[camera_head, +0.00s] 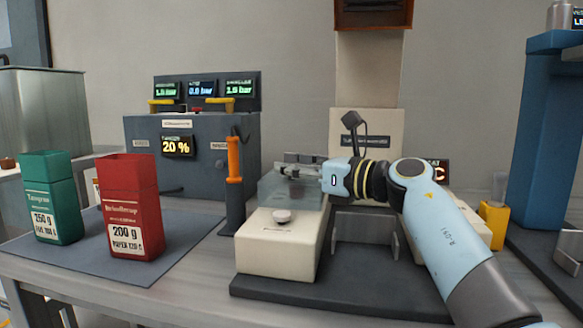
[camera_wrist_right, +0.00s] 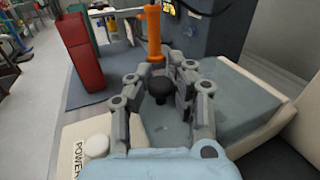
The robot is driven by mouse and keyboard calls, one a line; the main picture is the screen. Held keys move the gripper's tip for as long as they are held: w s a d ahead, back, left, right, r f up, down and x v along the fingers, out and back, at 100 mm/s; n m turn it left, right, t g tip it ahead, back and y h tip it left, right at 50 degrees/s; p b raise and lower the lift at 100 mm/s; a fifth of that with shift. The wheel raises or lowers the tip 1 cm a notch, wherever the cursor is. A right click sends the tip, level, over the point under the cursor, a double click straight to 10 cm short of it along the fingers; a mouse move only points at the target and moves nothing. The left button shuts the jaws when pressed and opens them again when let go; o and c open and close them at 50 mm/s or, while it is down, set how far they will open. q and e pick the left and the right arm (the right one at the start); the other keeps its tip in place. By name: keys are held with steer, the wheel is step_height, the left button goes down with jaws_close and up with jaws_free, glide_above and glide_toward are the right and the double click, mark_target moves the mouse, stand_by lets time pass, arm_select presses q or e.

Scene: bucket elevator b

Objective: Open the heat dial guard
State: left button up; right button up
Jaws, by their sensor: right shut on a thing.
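The heat dial guard (camera_head: 283,194) is a clear, bluish box on the cream machine, behind a round pale knob (camera_head: 282,216). It looks lowered over the machine top. My right gripper (camera_head: 290,172) reaches in from the right at the guard's upper edge. In the right wrist view its fingers (camera_wrist_right: 161,72) are closed in around a small dark knob (camera_wrist_right: 159,88) at the guard; the exact contact is hard to see. The guard also shows there as a bluish-grey surface (camera_wrist_right: 240,105). The dial under it cannot be made out. My left gripper is not in view.
An orange-handled lever (camera_head: 234,165) stands just left of the machine. A red bag (camera_head: 130,207) and a green bag (camera_head: 50,197) stand on a grey mat at left. A dark control box (camera_head: 195,150) is behind. A blue column (camera_head: 548,130) stands at right.

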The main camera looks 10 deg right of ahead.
steer(key=shift+w+a+f, duration=0.15)
jaws_close()
steer(key=shift+r+m+p, duration=0.3)
steer(key=shift+r+p, duration=0.05)
steer(key=shift+p, duration=0.35)
steer(key=r+m+p, duration=0.1)
steer(key=p, duration=0.2)
steer(key=w+r+m+g+h+p, duration=0.1)
steer(key=r+p, duration=0.1)
steer(key=p, duration=0.2)
steer(key=w+d+r+m+p, duration=0.1)
steer(key=r+p, duration=0.1)
steer(key=p, duration=0.2)
steer(key=shift+w+r+m+g, duration=0.15)
steer(key=shift+m+g, duration=0.15)
steer(key=shift+m, duration=0.1)
steer(key=shift+w+d+r+m+g+h+p, duration=0.15)
steer(key=shift+w+r+m+g+p, duration=0.1)
steer(key=shift+w+m+p, duration=0.25)
steer(key=shift+w+d+r+m+g+h+p, duration=0.1)
steer(key=shift+w+r+m+g+h+p, duration=0.15)
steer(key=shift+p, duration=0.4)
